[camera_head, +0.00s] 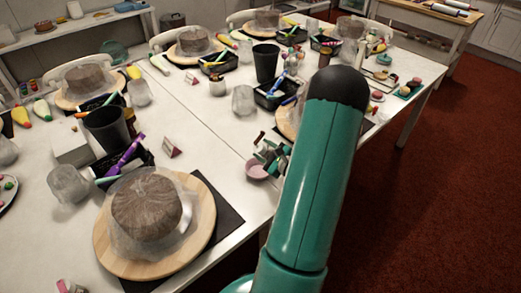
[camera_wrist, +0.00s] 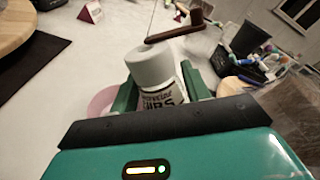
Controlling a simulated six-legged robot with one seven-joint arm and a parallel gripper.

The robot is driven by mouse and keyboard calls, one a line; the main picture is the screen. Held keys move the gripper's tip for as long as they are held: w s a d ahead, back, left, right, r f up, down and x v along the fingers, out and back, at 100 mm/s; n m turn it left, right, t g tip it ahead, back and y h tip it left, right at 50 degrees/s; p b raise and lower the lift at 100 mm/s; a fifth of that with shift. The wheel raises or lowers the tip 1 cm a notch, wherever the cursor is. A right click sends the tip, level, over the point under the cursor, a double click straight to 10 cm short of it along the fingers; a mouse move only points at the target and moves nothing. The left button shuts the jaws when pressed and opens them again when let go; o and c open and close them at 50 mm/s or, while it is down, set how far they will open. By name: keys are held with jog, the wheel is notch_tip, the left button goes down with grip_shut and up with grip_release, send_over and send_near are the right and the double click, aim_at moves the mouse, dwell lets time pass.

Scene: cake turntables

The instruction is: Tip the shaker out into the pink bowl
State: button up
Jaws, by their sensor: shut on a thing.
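My gripper (camera_wrist: 160,92) has its green fingers shut on the shaker (camera_wrist: 152,68), a white-capped container with dark lettering on its label. The cap end points away from the wrist camera; I cannot tell its exact tilt. The pink bowl (camera_wrist: 102,101) shows in part in the wrist view, left of the shaker and partly hidden behind the left finger. In the head view the pink bowl (camera_head: 257,170) sits near the table's right edge, with my gripper (camera_head: 271,153) just above and beside it. The shaker is hard to make out there.
A brown bar-shaped object (camera_wrist: 187,27) shows just beyond the shaker. A wrapped cake on a wooden turntable (camera_head: 105,246) stands at the near left. A small red card (camera_head: 171,148) stands left of the bowl. Black cups, caddies and more cakes crowd the far table.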

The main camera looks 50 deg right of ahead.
jog(key=shift+s+d+f+n+g, duration=0.15)
jog(key=shift+d+n+g, duration=0.15)
jog(key=shift+n, duration=0.7)
jog(key=n, duration=0.1)
jog(key=n+h, duration=0.1)
jog(key=n, duration=0.1)
jog(key=n+g, duration=0.1)
jog(key=shift+s+d+f+n+h, duration=0.1)
jog(key=shift+d+f+n+h, duration=0.2)
jog(key=shift+d+f+h, duration=0.1)
jog(key=shift+a+n+h, duration=0.15)
jog(key=shift+n+h, duration=0.25)
jog(key=shift+n, duration=0.6)
jog(key=shift+f+n+g+h, duration=0.1)
jog(key=shift+n+g+h, duration=0.25)
jog(key=shift+n, duration=0.55)
jog(key=shift+r+n, duration=0.3)
jog(key=shift+n, duration=0.3)
jog(key=shift+s+d+r+h, duration=0.15)
jog(key=shift+d+r+h, duration=0.1)
jog(key=shift+d, duration=0.15)
jog(key=shift+w+a+f, duration=0.25)
jog(key=shift+a, duration=0.25)
jog(key=shift+d, duration=0.1)
